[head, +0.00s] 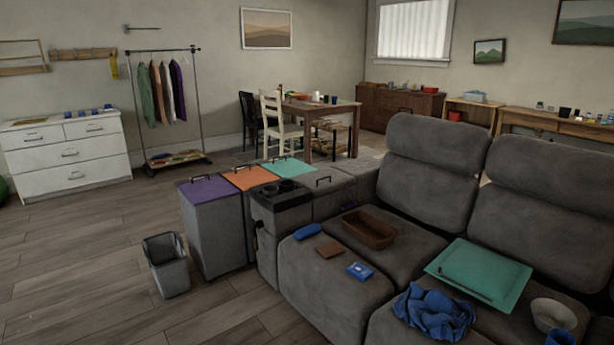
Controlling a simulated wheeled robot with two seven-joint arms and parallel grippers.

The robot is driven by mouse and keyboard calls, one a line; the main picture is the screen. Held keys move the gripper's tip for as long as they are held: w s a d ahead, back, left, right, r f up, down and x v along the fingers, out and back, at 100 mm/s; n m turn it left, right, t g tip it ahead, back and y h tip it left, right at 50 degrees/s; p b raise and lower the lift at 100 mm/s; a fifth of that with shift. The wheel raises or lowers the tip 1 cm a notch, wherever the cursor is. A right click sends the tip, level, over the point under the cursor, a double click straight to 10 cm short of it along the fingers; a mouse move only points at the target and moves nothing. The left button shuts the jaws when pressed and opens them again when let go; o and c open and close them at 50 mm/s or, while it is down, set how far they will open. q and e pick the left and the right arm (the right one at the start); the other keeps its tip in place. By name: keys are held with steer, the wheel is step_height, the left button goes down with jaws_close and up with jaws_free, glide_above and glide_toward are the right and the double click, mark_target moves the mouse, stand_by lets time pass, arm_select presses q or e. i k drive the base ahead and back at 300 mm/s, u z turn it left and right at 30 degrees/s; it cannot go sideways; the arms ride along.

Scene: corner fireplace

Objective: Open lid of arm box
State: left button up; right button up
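The grey sofa's left arm (283,215) has a dark panel with two cup holders (280,188) at its front. Behind the panel is a flat grey lid (333,190) with a small dark handle (323,181); it looks shut. I take this to be the arm box, but no label shows. The inside of the box is hidden. Neither of my grippers is in the head view.
Bins with purple (207,188), orange (249,177) and teal (288,168) lids stand left of the sofa arm. A grey waste bin (167,264) stands before them. A brown tray (369,229) lies on the seat. Floor at left is clear.

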mark_target(320, 182)
steer(key=u, duration=0.6)
steer(key=i, duration=2.25)
steer(key=z, duration=0.2)
steer(key=i, duration=1.55)
steer(key=z, duration=0.5)
